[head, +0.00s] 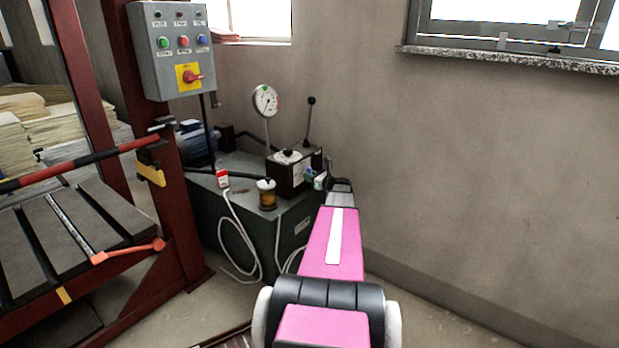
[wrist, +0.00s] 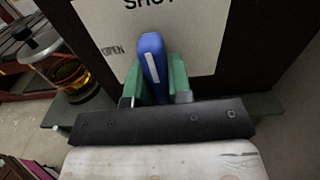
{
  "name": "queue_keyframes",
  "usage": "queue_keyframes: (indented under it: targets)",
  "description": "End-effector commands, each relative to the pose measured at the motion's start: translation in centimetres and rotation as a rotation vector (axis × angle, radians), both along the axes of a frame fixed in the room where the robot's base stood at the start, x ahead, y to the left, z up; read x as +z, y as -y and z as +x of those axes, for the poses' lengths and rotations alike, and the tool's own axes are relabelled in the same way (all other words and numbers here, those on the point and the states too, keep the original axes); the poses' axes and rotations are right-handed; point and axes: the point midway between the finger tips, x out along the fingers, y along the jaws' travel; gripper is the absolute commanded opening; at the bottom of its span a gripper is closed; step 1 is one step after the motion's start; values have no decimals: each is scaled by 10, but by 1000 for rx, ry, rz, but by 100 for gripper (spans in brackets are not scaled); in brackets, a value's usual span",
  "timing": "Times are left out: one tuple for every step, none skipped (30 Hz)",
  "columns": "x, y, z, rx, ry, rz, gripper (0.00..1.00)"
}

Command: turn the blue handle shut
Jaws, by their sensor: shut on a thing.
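The blue handle (wrist: 150,62) has a white stripe and stands almost upright in the wrist view, its top leaning slightly left. It lies over a white plate (wrist: 198,40) with "OPEN" printed at the left and a cut-off word, seemingly "SHUT", at the top. The handle's upper end points toward that top word. My gripper (wrist: 160,82) has green fingers on both sides of the handle and is shut on it. In the head view my gripper (head: 316,178) is at the right side of the dark valve box (head: 284,180); the handle is barely visible there.
The box sits on a green tank (head: 240,215) with a gauge (head: 265,101), an upright lever (head: 309,115) and an amber-bodied filler cup (head: 267,196). A control box (head: 172,70) and a red press frame stand left. Bare wall is at right.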

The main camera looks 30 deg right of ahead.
Motion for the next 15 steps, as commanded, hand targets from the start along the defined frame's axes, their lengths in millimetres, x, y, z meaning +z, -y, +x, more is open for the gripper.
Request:
queue_keyframes:
  targets:
    - [-1, 0, -1, 0, -8, 11, 0]
    - [-1, 0, -1, 0, -10, 16, 0]
    - [-1, 0, -1, 0, -13, 24, 0]
    - [-1, 0, -1, 0, -15, 29, 0]
    - [-1, 0, -1, 0, -17, 33, 0]
    - [-1, 0, -1, 0, -18, 37, 0]
    - [-1, 0, -1, 0, -19, 39, 0]
    - [-1, 0, -1, 0, -20, 40, 0]
    - [-1, 0, -1, 0, -21, 42, 0]
    - [-1, 0, -1, 0, -21, 42, 0]
    - [-1, 0, -1, 0, -21, 43, 0]
    - [-1, 0, -1, 0, -21, 43, 0]
    - [-1, 0, -1, 0, -21, 43, 0]
    - [-1, 0, -1, 0, -21, 43, 0]
    - [-1, 0, -1, 0, -21, 43, 0]
